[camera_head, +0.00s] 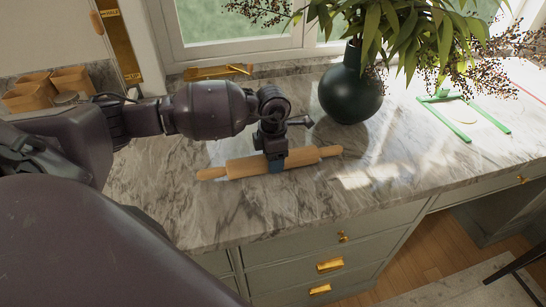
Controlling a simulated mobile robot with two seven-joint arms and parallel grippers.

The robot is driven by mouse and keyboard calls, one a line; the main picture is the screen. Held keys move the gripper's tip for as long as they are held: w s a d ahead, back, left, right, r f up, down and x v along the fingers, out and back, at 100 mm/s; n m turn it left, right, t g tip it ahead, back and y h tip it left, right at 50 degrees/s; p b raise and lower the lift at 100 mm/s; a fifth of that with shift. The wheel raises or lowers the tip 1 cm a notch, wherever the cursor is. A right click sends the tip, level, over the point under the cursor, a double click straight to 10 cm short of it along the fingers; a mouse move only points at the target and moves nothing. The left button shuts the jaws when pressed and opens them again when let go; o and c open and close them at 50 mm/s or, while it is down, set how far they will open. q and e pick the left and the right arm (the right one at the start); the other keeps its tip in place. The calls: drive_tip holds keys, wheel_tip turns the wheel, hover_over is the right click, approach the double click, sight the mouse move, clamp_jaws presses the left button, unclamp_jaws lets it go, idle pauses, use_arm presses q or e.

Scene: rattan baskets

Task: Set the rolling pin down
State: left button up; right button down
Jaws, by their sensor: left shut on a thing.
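The wooden rolling pin (242,168) is at the marble countertop (320,195), lying level from left to right near the front edge. My left gripper (276,166) comes down over it from above and is shut on the middle of its barrel. Both handles stick out free on either side. The pin looks very low over the marble, but I cannot tell whether it touches. My right gripper is not in view.
A dark round vase (350,93) with leafy branches stands behind and right of the pin. A green frame-like object (462,120) lies farther right. Small wooden boxes (28,97) sit at the far left. The marble right of the pin is clear.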

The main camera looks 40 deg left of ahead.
use_arm(q)
drive_tip(key=o, duration=1.4)
drive_tip(key=shift+f, duration=0.1)
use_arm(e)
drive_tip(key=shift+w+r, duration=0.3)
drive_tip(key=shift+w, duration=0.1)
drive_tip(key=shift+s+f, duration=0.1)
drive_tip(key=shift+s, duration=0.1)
use_arm(q)
drive_tip(key=shift+r, duration=0.3)
drive_tip(key=shift+w+a+r+b, duration=0.1)
drive_tip(key=shift+r+b, duration=0.2)
drive_tip(key=shift+r, duration=5.55)
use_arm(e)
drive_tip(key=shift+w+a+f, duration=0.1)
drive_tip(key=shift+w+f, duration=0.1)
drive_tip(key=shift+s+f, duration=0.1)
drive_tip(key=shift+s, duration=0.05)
